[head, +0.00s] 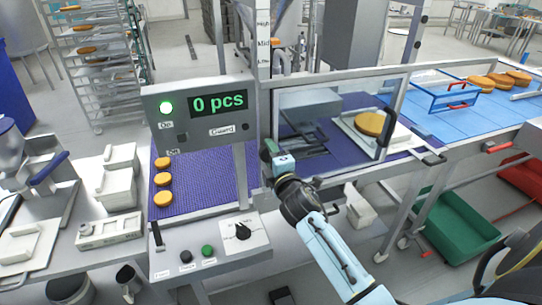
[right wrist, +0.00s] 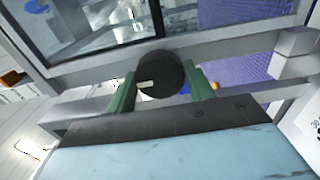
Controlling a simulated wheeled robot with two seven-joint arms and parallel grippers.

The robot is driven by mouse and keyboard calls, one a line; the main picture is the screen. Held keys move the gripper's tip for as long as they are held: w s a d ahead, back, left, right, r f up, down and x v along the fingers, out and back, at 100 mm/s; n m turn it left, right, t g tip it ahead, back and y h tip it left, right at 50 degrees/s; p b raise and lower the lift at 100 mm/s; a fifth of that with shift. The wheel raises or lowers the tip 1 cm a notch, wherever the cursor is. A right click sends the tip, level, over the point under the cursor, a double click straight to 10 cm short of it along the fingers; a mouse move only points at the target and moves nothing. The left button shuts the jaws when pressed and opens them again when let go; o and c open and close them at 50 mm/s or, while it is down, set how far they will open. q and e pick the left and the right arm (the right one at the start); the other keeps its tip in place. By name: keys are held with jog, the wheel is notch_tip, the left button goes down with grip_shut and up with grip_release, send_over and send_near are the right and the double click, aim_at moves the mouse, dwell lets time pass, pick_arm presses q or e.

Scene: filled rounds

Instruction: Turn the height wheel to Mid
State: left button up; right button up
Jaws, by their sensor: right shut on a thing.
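The black round height wheel (right wrist: 160,75) with a pale mark on its face shows in the right wrist view, between the two green fingers of my right gripper (right wrist: 163,92). The gripper is shut on it. In the head view my right gripper (head: 268,150) is at the front of the machine, below the upright column, and mostly hides the wheel. The height scale (head: 263,42) on the column carries labels, with High at the top and Mid below. I cannot tell which label the height pointer is at. My left gripper is not in view.
A control panel (head: 203,115) reads 0 pcs, with a lit green lamp. A clear guard (head: 335,110) in a metal frame is right of the wheel. A purple belt (head: 205,180) carries several orange rounds. A lower panel (head: 210,247) holds buttons and a black rotary knob.

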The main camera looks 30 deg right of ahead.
dwell(0.4)
jog(key=o, duration=1)
jog(key=shift+d, duration=0.1)
jog(key=shift+c, duration=0.2)
jog(key=b+v, duration=0.1)
jog(key=v, duration=1.2)
jog(key=shift+s+b, duration=0.25)
jog(key=shift+b, duration=0.05)
